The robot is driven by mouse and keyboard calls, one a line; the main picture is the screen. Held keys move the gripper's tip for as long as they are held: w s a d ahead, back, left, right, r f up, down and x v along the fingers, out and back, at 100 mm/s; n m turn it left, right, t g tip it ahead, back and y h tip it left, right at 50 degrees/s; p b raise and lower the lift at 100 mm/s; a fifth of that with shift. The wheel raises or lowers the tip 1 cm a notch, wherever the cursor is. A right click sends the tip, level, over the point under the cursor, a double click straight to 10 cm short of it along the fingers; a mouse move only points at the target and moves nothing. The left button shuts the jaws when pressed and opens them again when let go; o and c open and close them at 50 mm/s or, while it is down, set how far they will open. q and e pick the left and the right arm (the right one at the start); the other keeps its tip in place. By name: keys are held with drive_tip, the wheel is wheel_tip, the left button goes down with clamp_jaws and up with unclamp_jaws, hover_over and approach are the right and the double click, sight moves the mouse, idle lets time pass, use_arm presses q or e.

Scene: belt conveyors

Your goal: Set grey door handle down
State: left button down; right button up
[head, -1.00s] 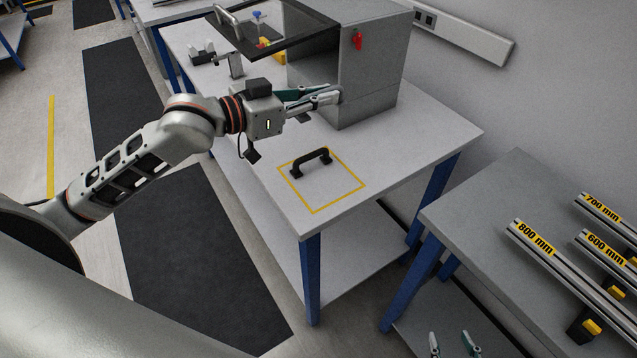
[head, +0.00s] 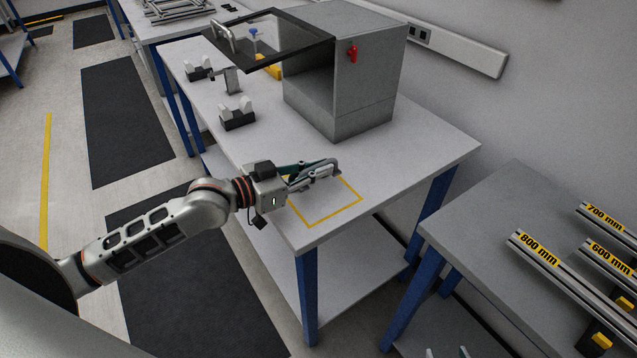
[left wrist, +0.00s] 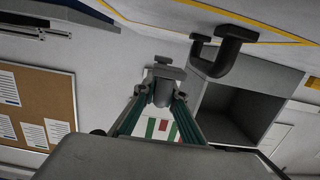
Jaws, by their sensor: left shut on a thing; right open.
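My left gripper (head: 325,170) is shut on the grey door handle (left wrist: 166,72), low over the yellow-outlined square (head: 313,224) on the white table. The grey handle is mostly hidden by the fingers, and I cannot tell whether it touches the table. In the left wrist view, which is upside down, a dark door handle (left wrist: 224,52) stands on the table beside the fingertips (left wrist: 163,90). My left gripper hides that dark handle in the head view. My right gripper (head: 447,353) shows only its fingertips at the bottom edge, apart and empty.
A grey box machine (head: 362,95) with its dark-framed door (head: 268,42) raised stands behind the square. Fixtures with white blocks (head: 237,113) are on the table's left. A grey table (head: 490,215) with labelled profiles (head: 535,252) is at the right. The table's near right part is clear.

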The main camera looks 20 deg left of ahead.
sight(318, 193)
use_arm(q)
drive_tip(key=shift+f+b, duration=0.4)
drive_tip(key=shift+f, duration=1.7)
drive_tip(key=shift+f, duration=0.2)
drive_tip(key=c, duration=2.4)
unclamp_jaws()
drive_tip(key=shift+o, duration=0.2)
drive_tip(key=shift+r, duration=0.2)
drive_tip(key=v, duration=1.2)
